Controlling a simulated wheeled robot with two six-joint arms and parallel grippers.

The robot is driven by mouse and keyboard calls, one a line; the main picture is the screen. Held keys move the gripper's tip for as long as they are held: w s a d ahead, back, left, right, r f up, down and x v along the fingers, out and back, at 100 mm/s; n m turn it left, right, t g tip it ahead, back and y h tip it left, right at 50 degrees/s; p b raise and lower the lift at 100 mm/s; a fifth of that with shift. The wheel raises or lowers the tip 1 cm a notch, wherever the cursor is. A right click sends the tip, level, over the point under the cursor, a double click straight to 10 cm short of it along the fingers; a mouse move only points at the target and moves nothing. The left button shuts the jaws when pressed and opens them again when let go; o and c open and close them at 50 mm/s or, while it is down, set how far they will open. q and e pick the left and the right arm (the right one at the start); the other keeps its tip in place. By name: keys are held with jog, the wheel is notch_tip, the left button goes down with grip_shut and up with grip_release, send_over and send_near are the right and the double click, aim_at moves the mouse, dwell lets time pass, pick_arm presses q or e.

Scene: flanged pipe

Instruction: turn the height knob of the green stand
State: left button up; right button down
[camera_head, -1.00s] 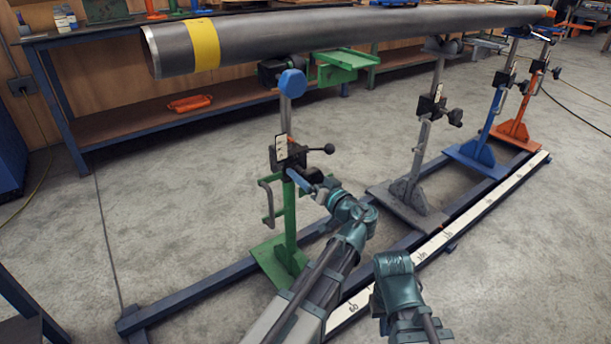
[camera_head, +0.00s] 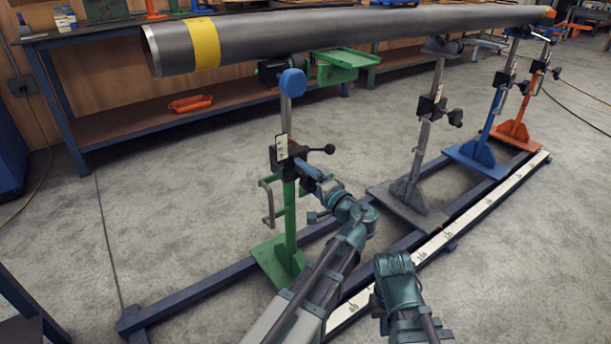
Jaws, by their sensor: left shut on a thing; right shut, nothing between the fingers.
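The green stand (camera_head: 288,215) stands upright on the rail frame at centre left, under the near end of the grey pipe (camera_head: 290,35). A black clamp with a ball-ended lever (camera_head: 328,149) sits around its grey post, and a blue round knob (camera_head: 292,83) is near its top. My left gripper (camera_head: 303,167) reaches the clamp from the lower right and is shut on the height knob, which the fingers mostly hide. My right arm ends at the lower right, in front of the rail; its gripper fingers are hidden.
A grey stand (camera_head: 417,170), a blue stand (camera_head: 488,135) and an orange stand (camera_head: 522,120) stand farther right along the rail (camera_head: 185,297). A workbench (camera_head: 110,35) runs along the back. The floor to the left of the green stand is clear.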

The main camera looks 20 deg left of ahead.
pick_arm(q)
jog(key=m, duration=0.4)
jog(key=shift+m, duration=2.5)
jog(key=o, duration=1.1)
